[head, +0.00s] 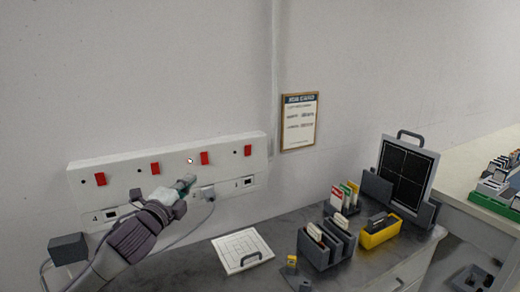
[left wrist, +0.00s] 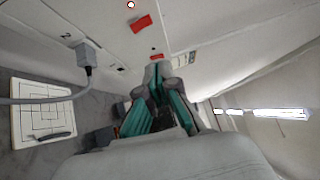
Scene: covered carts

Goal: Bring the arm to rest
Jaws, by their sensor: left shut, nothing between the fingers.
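My left gripper (head: 187,182) is shut and empty, just in front of the lower part of the white socket panel (head: 172,154) on the wall. In the left wrist view its closed fingertips (left wrist: 158,70) point at the panel, below a red switch. The panel carries several red switches (head: 205,158). One round indicator (head: 190,160) glows white, also seen in the left wrist view (left wrist: 131,5); the others look dark. My right gripper is not in view.
A white gridded board (head: 242,250) lies on the dark worktop (head: 200,277). Grey card holders (head: 326,245), a yellow box (head: 380,232) and a framed black panel (head: 407,172) stand to the right. A grey block (head: 67,248) is at left. A notice (head: 299,121) hangs on the wall.

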